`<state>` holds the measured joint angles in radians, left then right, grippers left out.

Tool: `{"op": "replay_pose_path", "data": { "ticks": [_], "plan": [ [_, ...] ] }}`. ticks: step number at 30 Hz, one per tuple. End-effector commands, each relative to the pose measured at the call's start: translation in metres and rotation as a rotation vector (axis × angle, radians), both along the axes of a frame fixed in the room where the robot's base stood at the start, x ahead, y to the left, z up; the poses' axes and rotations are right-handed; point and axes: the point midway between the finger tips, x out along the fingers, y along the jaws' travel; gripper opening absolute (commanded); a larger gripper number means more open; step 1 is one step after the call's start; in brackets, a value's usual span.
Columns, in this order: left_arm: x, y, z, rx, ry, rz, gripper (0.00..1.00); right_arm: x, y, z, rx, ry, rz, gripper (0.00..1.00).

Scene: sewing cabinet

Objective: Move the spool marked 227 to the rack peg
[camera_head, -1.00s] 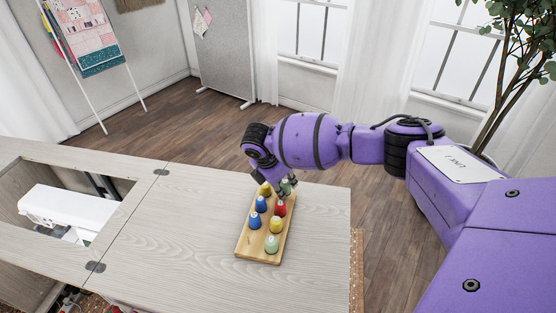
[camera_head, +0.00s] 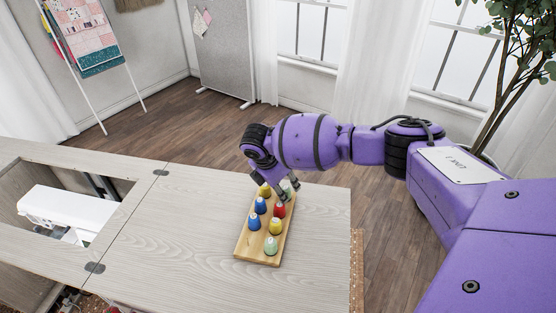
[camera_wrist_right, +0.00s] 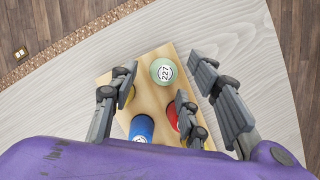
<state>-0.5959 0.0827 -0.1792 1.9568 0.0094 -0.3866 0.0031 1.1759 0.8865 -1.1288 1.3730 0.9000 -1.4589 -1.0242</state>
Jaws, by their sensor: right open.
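The pale green spool marked 227 (camera_wrist_right: 164,70) stands at the far right corner of the wooden rack (camera_wrist_right: 153,97) in the right wrist view. In the head view this green spool (camera_head: 287,184) is partly hidden by my right gripper. My right gripper (camera_wrist_right: 182,84) is open, its fingers spread at either side of the spool without closing on it. The rack (camera_head: 243,252) lies on the cabinet top. Its near left corner (camera_head: 248,241) bears no spool. My left gripper is not in view.
On the rack are a red spool (camera_head: 279,210), two blue spools (camera_head: 254,222), two yellow spools (camera_head: 276,227) and another pale green spool (camera_head: 271,246), closely spaced. The cabinet top (camera_head: 170,235) is clear left of the rack. A white sewing machine (camera_head: 58,212) sits in the opening further left.

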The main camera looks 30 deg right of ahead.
Motion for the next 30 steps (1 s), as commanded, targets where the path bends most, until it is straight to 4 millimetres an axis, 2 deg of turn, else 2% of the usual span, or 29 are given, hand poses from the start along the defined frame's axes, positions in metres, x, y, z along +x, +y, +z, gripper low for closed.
{"op": "replay_pose_path", "data": {
  "ticks": [9,15,21,30],
  "plan": [
    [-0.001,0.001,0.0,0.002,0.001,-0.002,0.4,-0.006,0.023,0.06,0.003,-0.005,0.004,0.44],
    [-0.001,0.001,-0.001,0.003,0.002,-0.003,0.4,-0.01,0.034,0.093,0.001,-0.005,0.001,0.44],
    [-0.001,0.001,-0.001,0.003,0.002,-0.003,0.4,-0.012,0.039,0.107,0.001,-0.004,0.0,0.44],
    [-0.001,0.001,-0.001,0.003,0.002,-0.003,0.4,-0.012,0.039,0.108,0.001,-0.004,0.0,0.44]
  ]
}}
